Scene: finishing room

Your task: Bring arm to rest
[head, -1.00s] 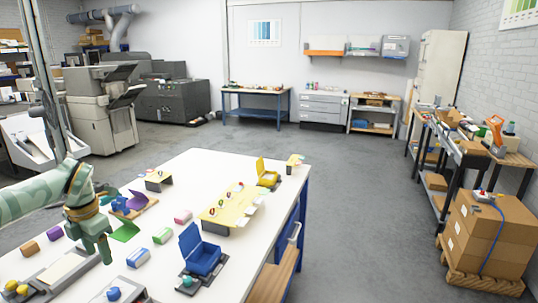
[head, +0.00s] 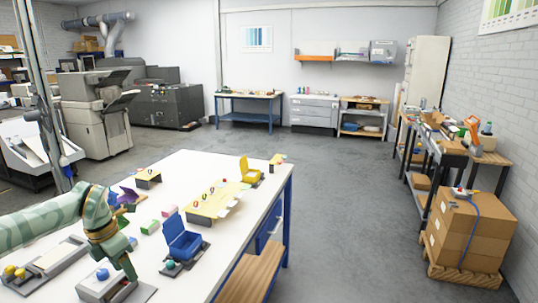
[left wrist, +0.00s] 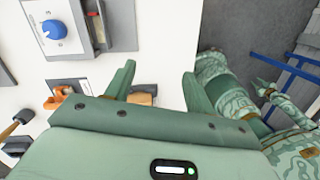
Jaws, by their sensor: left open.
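My left arm, pale green with brown bands, enters from the left in the head view. Its gripper (head: 127,264) points down over the near part of the white table (head: 185,165), beside a grey device with a blue knob (head: 102,274). In the left wrist view the two green fingers of this gripper (left wrist: 158,85) stand apart with nothing held between them. The same blue knob (left wrist: 54,29) shows at upper left there.
An open blue box (head: 183,243) stands right of the gripper. Yellow boards (head: 210,205) and an open yellow box (head: 250,173) lie farther back. Stacked cartons (head: 468,232) stand on a pallet at right. The grey floor between table and cartons is clear.

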